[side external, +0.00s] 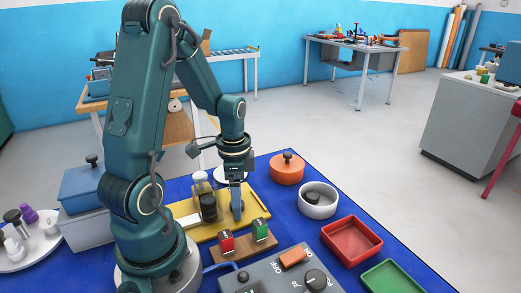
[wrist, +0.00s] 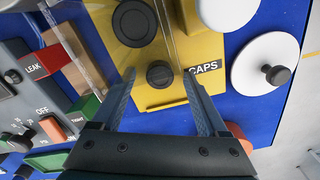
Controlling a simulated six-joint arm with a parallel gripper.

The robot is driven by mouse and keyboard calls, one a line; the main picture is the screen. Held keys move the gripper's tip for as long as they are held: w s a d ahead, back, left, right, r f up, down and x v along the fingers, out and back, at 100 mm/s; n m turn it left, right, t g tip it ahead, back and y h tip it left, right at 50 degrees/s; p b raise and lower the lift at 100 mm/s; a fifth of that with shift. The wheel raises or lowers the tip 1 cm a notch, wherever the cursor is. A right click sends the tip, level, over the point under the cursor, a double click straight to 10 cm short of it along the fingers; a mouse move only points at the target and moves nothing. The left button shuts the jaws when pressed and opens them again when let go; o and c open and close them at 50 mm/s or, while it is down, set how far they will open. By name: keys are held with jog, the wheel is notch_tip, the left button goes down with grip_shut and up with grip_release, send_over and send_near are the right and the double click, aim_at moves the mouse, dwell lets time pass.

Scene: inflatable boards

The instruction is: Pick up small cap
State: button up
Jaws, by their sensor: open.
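A small dark cap (wrist: 160,73) with a ribbed round rim sits on the yellow board (wrist: 158,100), left of the "CAPS" label, in the wrist view. My gripper (wrist: 159,77) is open, with one finger on each side of this cap in the picture. I cannot tell whether the fingers touch it. A larger dark cap (wrist: 133,22) and a white round cap (wrist: 226,10) lie farther up in the wrist view. In the side view my gripper (side external: 237,212) points down over the yellow board (side external: 258,207), and it hides the small cap.
A brown block with a red LEAK tag (side external: 227,243) and a green tag (side external: 260,229) stands close in front. The grey control panel (side external: 255,278) is nearby. An orange lidded pot (side external: 286,172), white pot (side external: 317,207), red tray (side external: 352,240) and green tray (side external: 391,279) stand right.

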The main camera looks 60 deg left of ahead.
grip_shut()
